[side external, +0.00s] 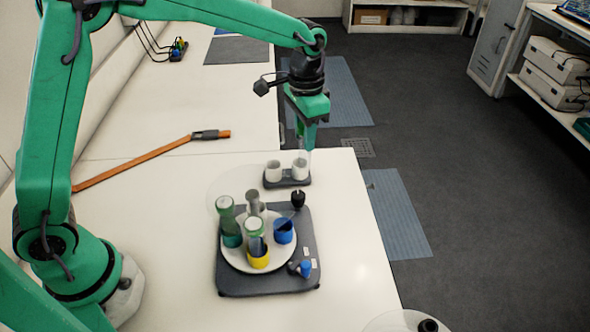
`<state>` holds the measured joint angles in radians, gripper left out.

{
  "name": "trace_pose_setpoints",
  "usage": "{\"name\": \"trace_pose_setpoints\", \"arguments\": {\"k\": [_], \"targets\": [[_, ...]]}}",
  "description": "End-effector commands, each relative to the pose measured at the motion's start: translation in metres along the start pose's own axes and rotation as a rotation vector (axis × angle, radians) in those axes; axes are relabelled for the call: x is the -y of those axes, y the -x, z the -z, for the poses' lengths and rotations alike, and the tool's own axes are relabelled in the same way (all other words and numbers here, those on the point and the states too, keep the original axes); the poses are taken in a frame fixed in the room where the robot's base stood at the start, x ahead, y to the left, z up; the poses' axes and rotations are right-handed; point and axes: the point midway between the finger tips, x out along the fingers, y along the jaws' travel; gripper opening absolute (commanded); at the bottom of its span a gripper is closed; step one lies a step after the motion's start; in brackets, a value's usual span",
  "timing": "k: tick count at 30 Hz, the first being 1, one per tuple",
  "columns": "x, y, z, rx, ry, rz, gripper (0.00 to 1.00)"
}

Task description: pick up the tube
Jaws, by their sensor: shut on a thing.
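My gripper (306,146) points down over the right-hand white cup of a small dark rack (288,182) with two white cups. It is shut on a pale, clear tube (304,157), which shows only as a small piece below the fingers. I cannot tell whether the tube's lower end is inside the cup. The left-hand white cup (273,171) looks empty. In front stands a dark device (268,284) with a round white plate (236,258). Tubes stand in its green holder (231,235), grey holder and yellow holder (259,260). The blue holder (284,232) shows no tube.
An orange strap-like bar (140,160) lies on the white bench (170,230) at left. The bench edge drops to the floor just right of the rack.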

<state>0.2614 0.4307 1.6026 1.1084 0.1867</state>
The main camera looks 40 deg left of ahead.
Motion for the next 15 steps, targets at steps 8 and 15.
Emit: {"name": "trace_pose_setpoints", "arguments": {"k": [8,15], "targets": [[-0.041,0.025,-0.010,-0.002,-0.002,0.000,0.08],[-0.056,0.035,-0.015,-0.001,0.000,0.000,0.08]]}}
